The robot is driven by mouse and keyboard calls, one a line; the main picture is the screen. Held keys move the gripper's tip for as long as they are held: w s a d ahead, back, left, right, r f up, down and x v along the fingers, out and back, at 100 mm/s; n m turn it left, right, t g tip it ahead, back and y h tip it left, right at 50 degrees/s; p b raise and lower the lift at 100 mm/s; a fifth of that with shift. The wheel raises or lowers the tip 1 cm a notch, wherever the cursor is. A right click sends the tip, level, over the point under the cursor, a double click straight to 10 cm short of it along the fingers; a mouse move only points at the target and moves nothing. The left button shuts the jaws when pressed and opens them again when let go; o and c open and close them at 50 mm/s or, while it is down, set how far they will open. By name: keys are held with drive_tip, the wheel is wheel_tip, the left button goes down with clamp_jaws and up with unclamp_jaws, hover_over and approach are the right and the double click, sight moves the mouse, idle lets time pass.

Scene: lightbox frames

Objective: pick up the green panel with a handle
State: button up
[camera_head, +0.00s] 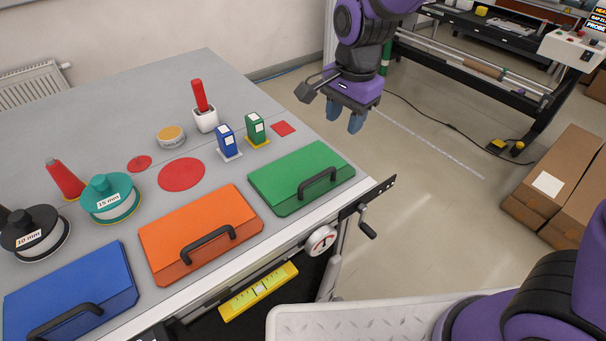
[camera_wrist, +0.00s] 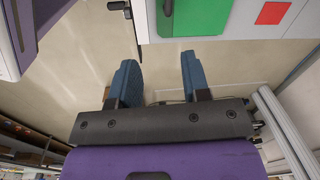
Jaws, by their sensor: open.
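The green panel (camera_head: 292,172) lies flat on the grey table near its right corner. Its black arched handle (camera_head: 318,181) stands up along the panel's front edge. Part of the green panel (camera_wrist: 196,17) also shows at the top of the wrist view, with a piece of the dark handle at the picture's top. My gripper (camera_head: 357,122) hangs beyond the table's right edge, above the floor, up and to the right of the panel. Its two blue fingers are apart and empty, and in the wrist view the open fingers (camera_wrist: 158,75) point toward the table side without touching anything.
An orange panel (camera_head: 195,225) and a blue panel (camera_head: 75,295) with handles lie left of the green one. Small blue (camera_head: 226,142) and green (camera_head: 256,130) blocks stand behind it. A crank (camera_head: 367,228) juts from the table's front corner. Cardboard boxes (camera_head: 548,185) stand on the floor right.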

drive_tip(key=m, duration=0.2)
approach(318, 175)
drive_tip(key=shift+g+h, duration=0.3)
drive_tip(key=f, duration=0.5)
drive_tip(key=shift+w+a, duration=0.35)
drive_tip(key=shift+w, duration=0.05)
drive_tip(key=shift+s+d+f, duration=0.1)
drive_tip(key=shift+s+f, duration=0.05)
drive_tip(key=shift+f, duration=2.7)
clamp_jaws()
